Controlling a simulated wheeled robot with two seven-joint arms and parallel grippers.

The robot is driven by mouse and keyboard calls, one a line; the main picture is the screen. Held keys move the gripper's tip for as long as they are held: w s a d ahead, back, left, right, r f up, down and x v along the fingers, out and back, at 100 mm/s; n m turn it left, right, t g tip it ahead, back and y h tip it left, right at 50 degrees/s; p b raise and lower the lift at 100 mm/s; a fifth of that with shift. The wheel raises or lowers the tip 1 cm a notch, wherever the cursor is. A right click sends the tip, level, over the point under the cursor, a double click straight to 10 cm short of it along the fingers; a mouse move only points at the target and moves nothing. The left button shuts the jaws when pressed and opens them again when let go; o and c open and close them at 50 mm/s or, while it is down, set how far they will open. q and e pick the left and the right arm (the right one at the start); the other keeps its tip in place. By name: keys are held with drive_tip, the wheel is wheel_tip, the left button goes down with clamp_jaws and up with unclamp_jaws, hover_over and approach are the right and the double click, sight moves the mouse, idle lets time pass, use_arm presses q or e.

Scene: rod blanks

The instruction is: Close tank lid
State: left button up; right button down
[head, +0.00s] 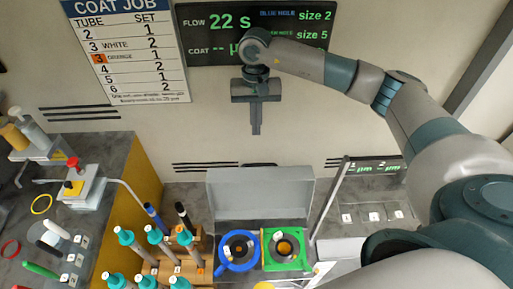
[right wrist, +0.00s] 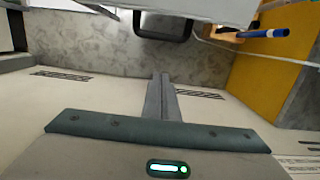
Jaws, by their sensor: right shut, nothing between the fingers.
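The grey tank lid (head: 260,192) stands upright, open, behind a blue ring (head: 238,249) and a green square frame (head: 286,249). A dark handle (head: 258,165) shows just above its top edge. In the right wrist view a grey panel edge, likely the lid (right wrist: 220,8), crosses the top, with the black handle (right wrist: 163,25) beside it. My right gripper (head: 256,130) is shut and empty, pointing down in front of the wall, above and apart from the lid. Its closed fingers also show in the right wrist view (right wrist: 160,90). My left gripper is not in view.
Several teal-topped rods stand in a wooden rack (head: 165,268) to the left. A yellow-sided bench (head: 145,175) is further left. A thin upright post (head: 330,200) stands right of the lid, by a grey panel with white labels (head: 370,217). Wall screens (head: 258,33) hang behind my arm.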

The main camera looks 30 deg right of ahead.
drive_tip(key=s+a+f+p, duration=0.2)
drive_tip(key=s+f+p, duration=0.2)
drive_tip(key=f+p, duration=0.3)
drive_tip(key=shift+f+p, duration=0.4)
drive_tip(key=shift+f, duration=0.2)
drive_tip(key=shift+s, duration=0.1)
idle(0.3)
